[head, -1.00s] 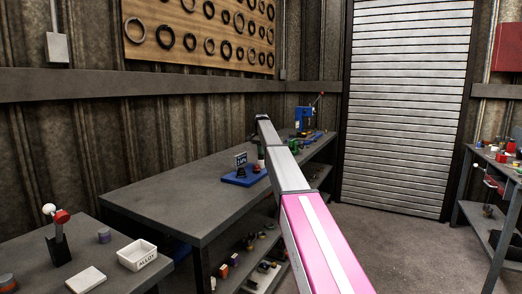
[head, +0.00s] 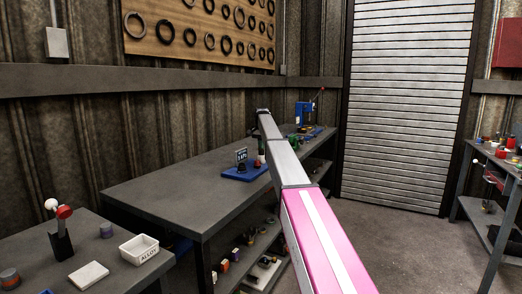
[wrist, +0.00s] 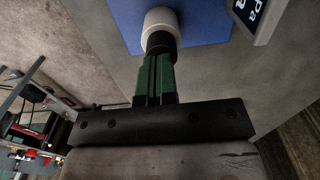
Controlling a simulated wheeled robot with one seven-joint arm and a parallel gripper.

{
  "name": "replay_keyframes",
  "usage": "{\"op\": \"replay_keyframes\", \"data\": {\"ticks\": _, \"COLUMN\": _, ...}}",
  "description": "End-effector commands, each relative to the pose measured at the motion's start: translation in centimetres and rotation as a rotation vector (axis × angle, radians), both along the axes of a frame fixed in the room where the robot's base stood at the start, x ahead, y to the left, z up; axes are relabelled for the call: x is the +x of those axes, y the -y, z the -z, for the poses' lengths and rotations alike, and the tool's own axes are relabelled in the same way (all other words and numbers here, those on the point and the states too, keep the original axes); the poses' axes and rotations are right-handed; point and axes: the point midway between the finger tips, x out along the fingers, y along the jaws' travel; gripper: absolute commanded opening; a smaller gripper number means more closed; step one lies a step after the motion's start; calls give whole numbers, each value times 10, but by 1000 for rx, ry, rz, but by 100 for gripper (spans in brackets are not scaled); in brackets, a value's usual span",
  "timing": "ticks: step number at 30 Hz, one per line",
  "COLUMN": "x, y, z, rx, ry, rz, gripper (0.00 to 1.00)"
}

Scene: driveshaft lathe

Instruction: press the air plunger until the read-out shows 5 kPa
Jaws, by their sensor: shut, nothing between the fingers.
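The air plunger unit has a blue base (head: 243,173) on the long grey bench, with a dark upright read-out (head: 241,156) on it. Its digits are too small to read in the head view. In the wrist view the blue base (wrist: 205,30) is at the top, with a cream-white round plunger part (wrist: 162,22).
A blue press (head: 305,116) stands farther along the bench. A nearer bench holds a white ALLOY tray (head: 139,251) and a lever with red and white knobs (head: 61,230). A shelf below the long bench holds small parts.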

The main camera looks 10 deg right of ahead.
Motion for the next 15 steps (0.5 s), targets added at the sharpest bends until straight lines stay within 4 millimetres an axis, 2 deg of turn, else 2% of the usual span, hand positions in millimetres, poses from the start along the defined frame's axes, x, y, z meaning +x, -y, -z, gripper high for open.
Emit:
{"op": "replay_keyframes", "data": {"ticks": 3, "x": 3, "y": 3, "z": -28, "rx": 0, "ry": 5, "rz": 0, "gripper": 0}}
{"op": "replay_keyframes", "data": {"ticks": 9, "x": 3, "y": 2, "z": -71, "rx": 0, "ry": 5, "rz": 0, "gripper": 0}}
{"op": "replay_keyframes", "data": {"ticks": 15, "x": 3, "y": 2, "z": -103, "rx": 0, "ry": 5, "rz": 0, "gripper": 0}}
